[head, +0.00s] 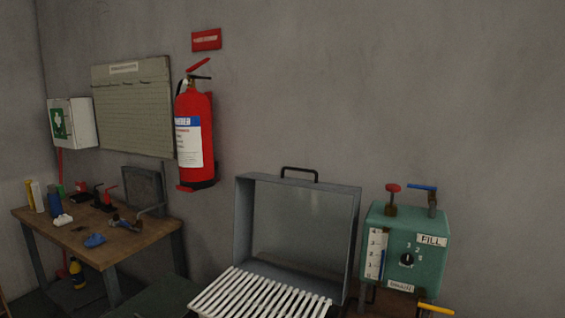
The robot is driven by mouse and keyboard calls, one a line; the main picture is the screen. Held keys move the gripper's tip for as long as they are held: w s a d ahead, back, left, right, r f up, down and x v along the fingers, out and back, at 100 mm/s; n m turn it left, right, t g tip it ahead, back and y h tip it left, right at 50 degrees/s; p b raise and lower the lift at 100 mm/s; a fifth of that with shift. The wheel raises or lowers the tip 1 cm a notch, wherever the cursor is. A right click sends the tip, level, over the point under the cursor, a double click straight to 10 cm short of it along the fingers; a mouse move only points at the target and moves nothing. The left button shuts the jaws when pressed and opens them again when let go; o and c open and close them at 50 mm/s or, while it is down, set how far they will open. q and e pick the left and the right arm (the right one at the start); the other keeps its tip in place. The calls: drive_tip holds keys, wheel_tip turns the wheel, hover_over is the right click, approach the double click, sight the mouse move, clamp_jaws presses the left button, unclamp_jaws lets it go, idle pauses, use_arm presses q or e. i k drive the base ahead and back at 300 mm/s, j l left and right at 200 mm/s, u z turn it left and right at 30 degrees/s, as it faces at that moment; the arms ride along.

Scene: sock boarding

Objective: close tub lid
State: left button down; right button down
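The tub lid (300,222) is a grey metal, box-like cover and stands open, raised nearly upright against the wall. A dark handle (299,171) sits on its top edge. Below it lies a rack of white slats (262,298), cut off by the bottom of the view. The tub body under the slats is mostly out of view. Neither of my grippers shows in the head view.
A green control box (432,233) marked FILL, with red and blue valve handles on top, stands right of the lid. A yellow handle (436,309) is below it. A wooden workbench (150,238) with tools stands left. A red fire extinguisher (195,137) hangs on the wall.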

sight(242, 259)
drive_tip(key=i+j+z, duration=0.25)
drive_tip(key=j+z, duration=0.25)
drive_tip(key=j, duration=0.15)
drive_tip(key=i+j+z, duration=0.1)
drive_tip(key=j+z, duration=0.2)
drive_tip(key=j, duration=0.1)
